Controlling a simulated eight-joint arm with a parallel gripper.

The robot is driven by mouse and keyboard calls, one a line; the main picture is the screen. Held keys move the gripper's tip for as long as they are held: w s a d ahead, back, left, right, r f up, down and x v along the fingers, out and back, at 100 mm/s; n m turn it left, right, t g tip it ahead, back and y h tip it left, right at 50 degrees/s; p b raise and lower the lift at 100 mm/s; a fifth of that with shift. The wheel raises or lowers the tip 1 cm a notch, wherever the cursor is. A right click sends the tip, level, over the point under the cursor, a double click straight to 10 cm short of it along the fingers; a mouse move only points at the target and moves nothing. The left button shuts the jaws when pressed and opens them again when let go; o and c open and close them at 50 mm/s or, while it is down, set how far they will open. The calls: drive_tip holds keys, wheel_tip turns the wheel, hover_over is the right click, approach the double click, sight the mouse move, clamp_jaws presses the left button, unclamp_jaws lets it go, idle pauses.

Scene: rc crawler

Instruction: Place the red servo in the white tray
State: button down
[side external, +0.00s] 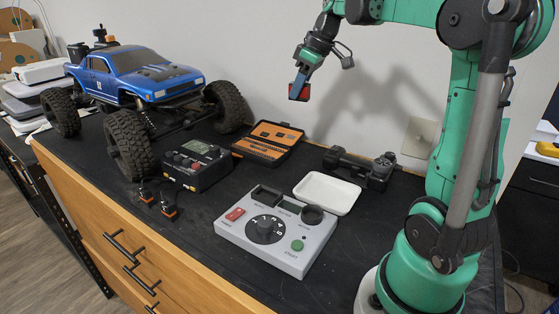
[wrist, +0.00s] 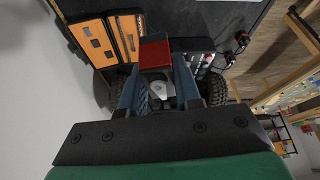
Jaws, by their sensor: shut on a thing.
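The red servo (side external: 304,93) is held high above the bench at the tips of my gripper (side external: 300,84). In the wrist view the red servo (wrist: 155,55) sits between the blue fingertips of my gripper (wrist: 156,72). My gripper is shut on it, and the fingers cover part of its sides. The white tray (side external: 327,191) lies on the black bench top, right of centre in the side view. It is shallow and looks empty. My gripper is well above the bench, behind and to the left of the tray in the picture. I cannot make out the tray in the wrist view.
A grey control box (side external: 277,260) with a dial stands just in front of the tray. A dark tool (side external: 358,168) lies behind it. An open orange bit case (side external: 266,143), a black charger (side external: 195,166) and a blue crawler (side external: 140,75) stand to the left.

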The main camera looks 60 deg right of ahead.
drive_tip(key=m, duration=0.2)
hover_over(322, 194)
drive_tip(key=s, duration=0.1)
drive_tip(key=f, duration=0.2)
drive_tip(key=shift+h, duration=0.4)
drive_tip(key=f, duration=1.9)
drive_tip(key=shift+s+f, duration=0.2)
drive_tip(key=shift+f, duration=0.05)
drive_tip(key=shift+f, duration=0.1)
drive_tip(key=c, duration=0.6)
unclamp_jaws()
drive_tip(key=v, duration=1.2)
drive_tip(key=w+a+r+t, duration=0.1)
drive_tip(key=w+a, duration=0.3)
drive_tip(key=a, duration=0.6)
drive_tip(key=w+a+t, duration=0.1)
drive_tip(key=w+a, duration=0.3)
drive_tip(key=a, duration=0.6)
drive_tip(key=shift+a+r+t, duration=0.3)
drive_tip(key=shift+r+t, duration=0.1)
